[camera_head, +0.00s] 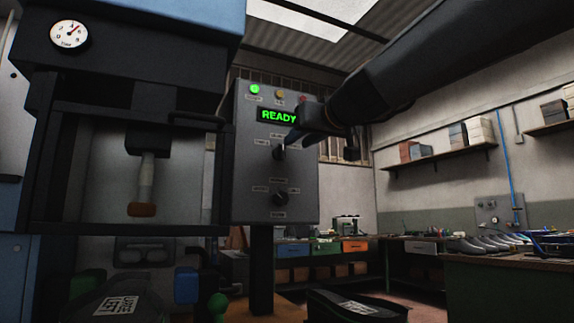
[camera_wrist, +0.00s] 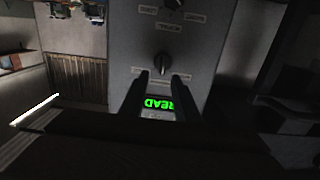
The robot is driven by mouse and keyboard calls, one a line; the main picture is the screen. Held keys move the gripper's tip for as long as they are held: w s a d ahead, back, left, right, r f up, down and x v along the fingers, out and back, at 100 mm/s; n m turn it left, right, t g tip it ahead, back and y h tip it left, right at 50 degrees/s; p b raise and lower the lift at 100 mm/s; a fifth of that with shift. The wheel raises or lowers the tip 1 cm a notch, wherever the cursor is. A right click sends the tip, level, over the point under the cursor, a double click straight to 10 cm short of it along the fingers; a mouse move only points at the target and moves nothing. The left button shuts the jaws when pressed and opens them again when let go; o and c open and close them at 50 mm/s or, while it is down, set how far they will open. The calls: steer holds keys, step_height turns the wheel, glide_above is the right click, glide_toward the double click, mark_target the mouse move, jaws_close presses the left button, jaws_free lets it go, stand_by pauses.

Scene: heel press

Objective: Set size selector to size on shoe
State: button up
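The grey control panel (camera_head: 240,175) has two dark rotary knobs with small labels too blurred to read. The upper knob (camera_head: 279,153) also shows in the wrist view (camera_wrist: 162,62), and the lower knob (camera_head: 280,199) is below it. My gripper (camera_wrist: 162,77) is open, its fingers apart on either side of the upper knob's line; I cannot tell whether they touch it. A dark shoe (camera_head: 80,312) at bottom left bears a white label (camera_head: 117,305) that appears to include "LEFT". Another dark item (camera_head: 325,305) with a white label lies at bottom centre. No size number is legible.
A green "READY" display (camera_head: 279,115) and a lit green lamp (camera_head: 255,89) are on the panel's upper part. The dark press (camera_head: 130,30) with a dial gauge (camera_head: 70,32) stands left. Benches, shelves and a row of shoes (camera_head: 485,243) are farther right.

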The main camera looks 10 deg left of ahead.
mark_target(281, 153)
steer(key=r+p+x, duration=0.1)
steer(key=x, duration=0.6)
steer(key=shift+a+r+p, duration=0.15)
steer(key=shift+a+p, duration=0.15)
steer(key=shift+a, duration=0.15)
jaws_close()
